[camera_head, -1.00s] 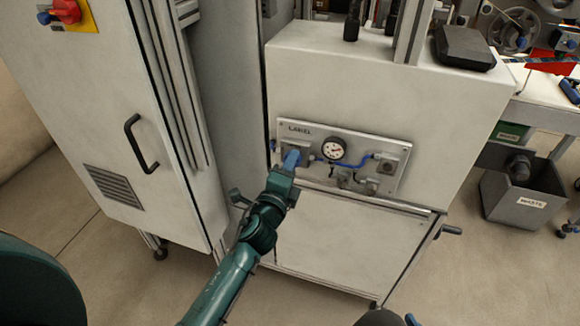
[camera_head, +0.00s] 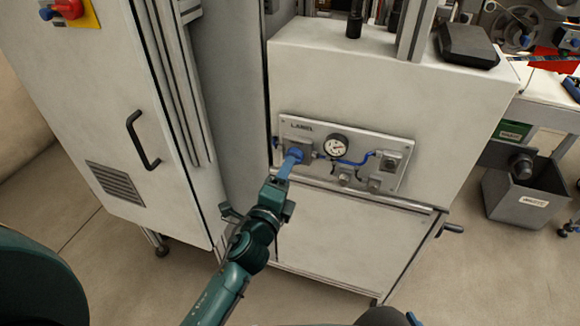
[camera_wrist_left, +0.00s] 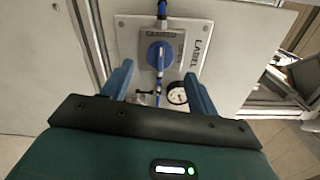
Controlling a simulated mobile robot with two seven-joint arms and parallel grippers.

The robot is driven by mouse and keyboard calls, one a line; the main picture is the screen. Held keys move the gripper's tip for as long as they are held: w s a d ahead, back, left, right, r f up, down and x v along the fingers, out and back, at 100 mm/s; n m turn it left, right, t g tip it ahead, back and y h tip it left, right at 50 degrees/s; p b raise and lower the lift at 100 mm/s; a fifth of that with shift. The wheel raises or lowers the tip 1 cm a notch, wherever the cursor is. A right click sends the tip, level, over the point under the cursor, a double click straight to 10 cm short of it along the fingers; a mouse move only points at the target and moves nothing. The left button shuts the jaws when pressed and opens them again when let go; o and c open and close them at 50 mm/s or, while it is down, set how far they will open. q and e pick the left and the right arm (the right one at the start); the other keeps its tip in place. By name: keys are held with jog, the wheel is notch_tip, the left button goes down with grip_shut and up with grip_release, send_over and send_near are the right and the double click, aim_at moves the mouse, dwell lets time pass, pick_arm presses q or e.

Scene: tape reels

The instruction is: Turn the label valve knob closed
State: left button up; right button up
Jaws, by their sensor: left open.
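The LABEL panel (camera_head: 318,127) is a grey plate on the front of the white machine. Its blue valve knob (camera_head: 296,152) sits at the panel's left side, on a grey block. In the left wrist view the round blue knob (camera_wrist_left: 159,55) lies ahead of the fingertips, between their lines and apart from them. My left gripper (camera_head: 285,171) is open and empty, just below and in front of the knob. Its two blue fingers also show in the left wrist view (camera_wrist_left: 158,72). My right gripper is not in view.
A pressure gauge (camera_head: 337,145) and blue tubing sit right of the knob on the same panel. A grey cabinet with a black handle (camera_head: 142,140) stands to the left. A waste bin (camera_head: 524,192) stands at the right. The floor in front is clear.

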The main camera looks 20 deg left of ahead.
pick_arm(q)
jog(key=s, duration=0.3)
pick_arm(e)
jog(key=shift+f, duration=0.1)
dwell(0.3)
pick_arm(q)
jog(key=s+d+f+n+g+h+p, duration=0.1)
jog(key=s+f+n+g+p, duration=0.2)
jog(key=s+n, duration=0.5)
jog(key=s+d+f+n+g+h+p, duration=0.1)
jog(key=s+f+n+g+p, duration=0.2)
jog(key=s+n, duration=0.6)
jog(key=shift+s+f+g+h+p, duration=0.15)
jog(key=shift+s+g+h+p, duration=0.25)
jog(key=shift+g+p, duration=0.55)
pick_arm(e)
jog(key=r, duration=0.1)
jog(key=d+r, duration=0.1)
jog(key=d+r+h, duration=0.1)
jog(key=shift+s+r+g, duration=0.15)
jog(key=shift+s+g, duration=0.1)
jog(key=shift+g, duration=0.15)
pick_arm(q)
jog(key=shift+t, duration=0.25)
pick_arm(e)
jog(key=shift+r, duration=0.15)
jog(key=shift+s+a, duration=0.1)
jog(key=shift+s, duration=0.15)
